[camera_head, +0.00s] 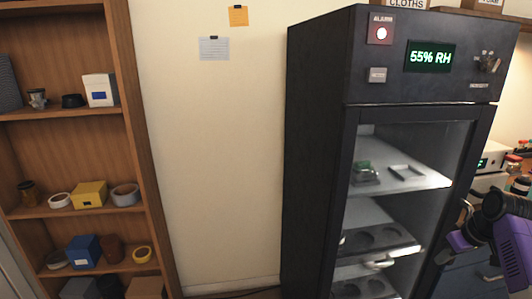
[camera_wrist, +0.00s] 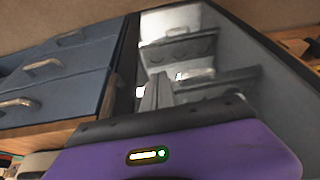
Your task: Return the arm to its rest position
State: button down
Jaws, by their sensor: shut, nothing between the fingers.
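My purple and black arm shows at the right edge of the head view, in front of the right side of the dry cabinet (camera_head: 317,150). In the wrist view my gripper (camera_wrist: 157,92) has its grey fingers together with nothing between them. Beyond the fingers the lit cabinet interior (camera_wrist: 170,25) shows tilted. In the head view I cannot make out the fingertips clearly.
A wooden shelf unit (camera_head: 140,130) with small boxes and rolls stands left. Blue drawers (camera_wrist: 45,90) with handles are left in the wrist view.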

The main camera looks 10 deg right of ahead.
jog(key=a+f+t, duration=0.3)
jog(key=a+f, duration=1.2)
jog(key=a, duration=0.5)
jog(key=s+a+f+m+t+p, duration=0.15)
jog(key=s+a+f, duration=0.25)
jog(key=s+a, duration=0.7)
jog(key=s+a+r+t+h, duration=0.1)
jog(key=s+a+r+t, duration=0.15)
jog(key=s+a, duration=0.4)
jog(key=s+a+r+t, duration=0.1)
jog(key=s+a+r, duration=0.3)
jog(key=s, duration=0.5)
jog(key=s+r+n+t+p, duration=0.1)
jog(key=s+r, duration=0.5)
jog(key=r, duration=0.3)
jog(key=s+a+r+n+t+y, duration=0.1)
jog(key=s+r, duration=0.5)
jog(key=r, duration=0.3)
jog(key=shift+s+r+t+p, duration=0.15)
jog(key=shift+s+t+p, duration=0.15)
jog(key=shift+s+p, duration=0.1)
